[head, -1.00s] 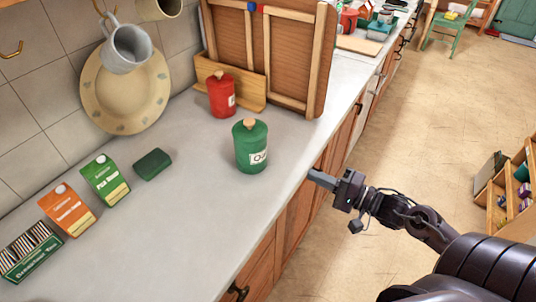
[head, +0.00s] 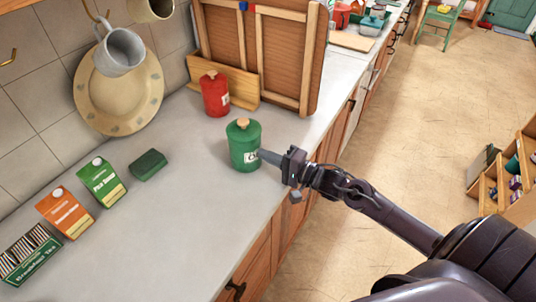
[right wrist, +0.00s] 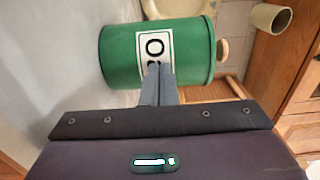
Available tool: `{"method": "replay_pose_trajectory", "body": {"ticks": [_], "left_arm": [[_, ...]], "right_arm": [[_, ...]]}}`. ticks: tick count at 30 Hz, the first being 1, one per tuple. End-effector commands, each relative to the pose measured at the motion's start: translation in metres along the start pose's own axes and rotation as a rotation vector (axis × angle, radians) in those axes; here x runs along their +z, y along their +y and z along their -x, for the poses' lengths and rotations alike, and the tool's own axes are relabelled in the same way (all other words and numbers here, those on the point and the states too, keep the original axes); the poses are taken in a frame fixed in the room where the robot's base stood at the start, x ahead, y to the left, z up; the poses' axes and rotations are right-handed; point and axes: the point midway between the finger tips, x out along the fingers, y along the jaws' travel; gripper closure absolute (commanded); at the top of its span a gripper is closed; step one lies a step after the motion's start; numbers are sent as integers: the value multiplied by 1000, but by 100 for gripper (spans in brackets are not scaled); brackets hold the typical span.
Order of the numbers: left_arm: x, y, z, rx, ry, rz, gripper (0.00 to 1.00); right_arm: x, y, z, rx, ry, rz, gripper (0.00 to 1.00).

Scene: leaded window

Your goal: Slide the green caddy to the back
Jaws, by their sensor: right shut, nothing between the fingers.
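The green caddy (head: 243,143) is a lidded canister with a wooden knob and a white label. It stands upright on the grey counter (head: 185,215), near its front edge. My right gripper (head: 264,156) is shut and empty, with its fingertips at the caddy's right front side. In the right wrist view the caddy (right wrist: 120,55) lies sideways in the picture, and the shut fingers (right wrist: 158,72) overlap the lower part of its label. I cannot tell whether they touch it. My left gripper is not in view.
A red canister (head: 215,97) stands behind the caddy, before a wooden board (head: 240,85) and a wooden frame. Left are a dark green sponge (head: 149,165), a green carton (head: 102,182), an orange carton (head: 65,212) and a box (head: 30,254). Counter between sponge and caddy is clear.

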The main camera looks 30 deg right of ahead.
Motion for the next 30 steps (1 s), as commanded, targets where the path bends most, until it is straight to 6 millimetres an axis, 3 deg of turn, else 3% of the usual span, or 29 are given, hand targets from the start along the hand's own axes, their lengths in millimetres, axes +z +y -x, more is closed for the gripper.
{"method": "replay_pose_trajectory", "body": {"ticks": [9,13,30], "left_arm": [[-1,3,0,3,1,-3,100],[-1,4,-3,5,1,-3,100],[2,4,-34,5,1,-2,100]], "right_arm": [[0,0,-1,-1,1,0,100],[-1,-1,-13,-7,3,1,100],[-1,2,-156,-7,1,-2,100]]}}
